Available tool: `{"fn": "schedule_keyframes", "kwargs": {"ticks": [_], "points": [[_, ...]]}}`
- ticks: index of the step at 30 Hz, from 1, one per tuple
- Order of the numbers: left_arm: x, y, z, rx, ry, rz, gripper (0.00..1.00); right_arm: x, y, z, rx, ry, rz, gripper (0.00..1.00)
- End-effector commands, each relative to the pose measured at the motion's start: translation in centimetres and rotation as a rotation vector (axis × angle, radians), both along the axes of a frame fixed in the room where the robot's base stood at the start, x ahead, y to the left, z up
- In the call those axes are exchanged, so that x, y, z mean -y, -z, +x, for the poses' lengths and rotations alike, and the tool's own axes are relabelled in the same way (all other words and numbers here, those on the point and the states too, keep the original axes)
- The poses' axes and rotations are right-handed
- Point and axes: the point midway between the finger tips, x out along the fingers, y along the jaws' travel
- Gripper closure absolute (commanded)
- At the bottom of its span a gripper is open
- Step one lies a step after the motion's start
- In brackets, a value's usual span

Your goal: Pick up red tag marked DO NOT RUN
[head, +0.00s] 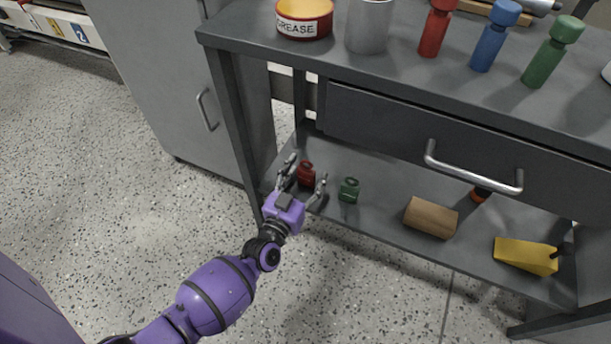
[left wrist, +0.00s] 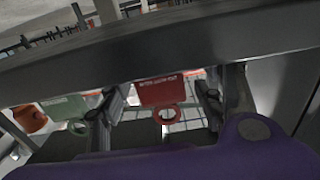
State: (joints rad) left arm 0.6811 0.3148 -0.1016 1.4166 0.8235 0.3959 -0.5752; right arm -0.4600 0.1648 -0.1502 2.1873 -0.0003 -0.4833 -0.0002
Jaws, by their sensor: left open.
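The red tag (head: 306,173) is on the lower shelf near its left end, with a ring at one end. In the left wrist view the red tag (left wrist: 158,90) shows pale lettering too small to read. My left gripper (head: 305,180) is open, with one finger on each side of the red tag; the left wrist view shows gaps between tag and fingers (left wrist: 158,100). A green tag (head: 349,189) lies just right of it and also shows in the left wrist view (left wrist: 65,108). My right gripper is not in view.
The shelf (head: 380,222) also holds a wooden block (head: 431,218) and a yellow wedge (head: 525,256). Above it are a drawer (head: 400,125) and the bench top (head: 340,62). A bench leg (head: 238,125) stands left of my gripper. Floor at left is clear.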

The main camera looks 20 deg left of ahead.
Motion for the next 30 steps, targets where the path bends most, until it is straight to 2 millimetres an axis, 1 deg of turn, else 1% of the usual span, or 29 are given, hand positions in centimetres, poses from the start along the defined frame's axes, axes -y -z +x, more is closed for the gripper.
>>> {"fn": "schedule_keyframes", "kwargs": {"ticks": [1,9,10,11,19,23,26,29,30], "points": [[0.0,0.0,0.0,0.0,0.0,0.0,0.39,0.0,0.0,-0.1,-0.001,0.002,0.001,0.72],[0.0,0.0,0.0,0.0,0.0,0.0,0.74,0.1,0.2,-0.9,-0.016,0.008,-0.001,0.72],[0.0,0.0,0.0,0.0,0.0,0.0,0.78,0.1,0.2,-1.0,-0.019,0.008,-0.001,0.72],[0.0,0.0,0.0,0.0,0.0,0.0,0.8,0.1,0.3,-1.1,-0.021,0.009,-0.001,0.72],[0.0,-0.1,0.0,0.0,0.0,-0.001,0.8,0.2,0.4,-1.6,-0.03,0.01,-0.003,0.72],[0.0,-0.8,0.0,0.001,0.0,-0.002,0.8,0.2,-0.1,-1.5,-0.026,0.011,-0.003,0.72],[0.1,-2.0,0.0,0.002,0.0,-0.003,0.8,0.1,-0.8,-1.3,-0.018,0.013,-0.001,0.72],[0.0,-3.8,0.0,0.004,-0.001,-0.004,0.8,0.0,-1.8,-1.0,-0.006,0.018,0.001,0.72],[-0.3,-4.5,-0.8,0.002,-0.001,-0.002,0.8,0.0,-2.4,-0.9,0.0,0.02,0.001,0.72]]}}
